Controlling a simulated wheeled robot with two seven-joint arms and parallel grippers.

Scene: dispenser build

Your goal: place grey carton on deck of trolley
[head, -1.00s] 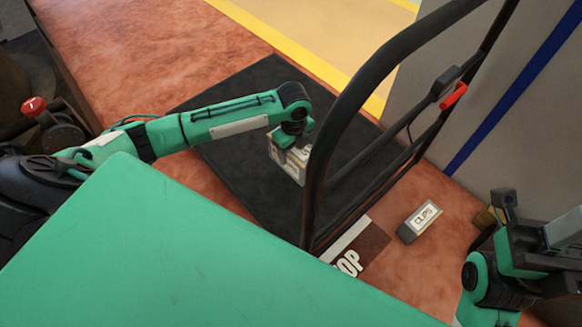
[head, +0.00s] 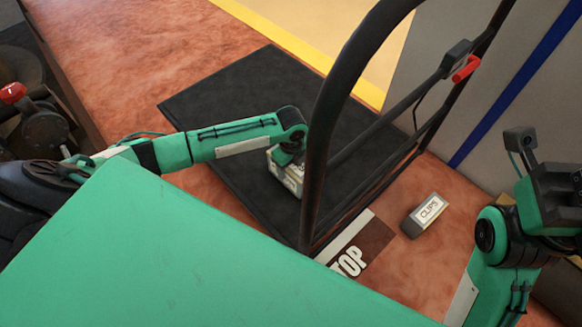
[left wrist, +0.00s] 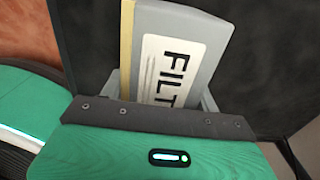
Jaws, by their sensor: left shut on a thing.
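My left gripper (head: 290,157) is shut on a grey carton (head: 285,178) and holds it over the black deck (head: 235,100) of the trolley, beside the handle frame. In the left wrist view the grey carton (left wrist: 205,35) has a pale yellow edge and a white label reading "FILT", the rest hidden by the hand. The gripper's fingers (left wrist: 160,93) sit on both sides of it. I cannot tell whether the carton touches the deck. My right arm is at the right edge of the head view; its fingertips do not show clearly.
The trolley's dark tubular handle (head: 318,150) rises close to the right of the held carton. A grey box labelled "CLIPS" (head: 425,215) lies on the reddish floor right of the trolley. A grey wall panel (head: 460,110) stands behind. The deck's left and far parts are clear.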

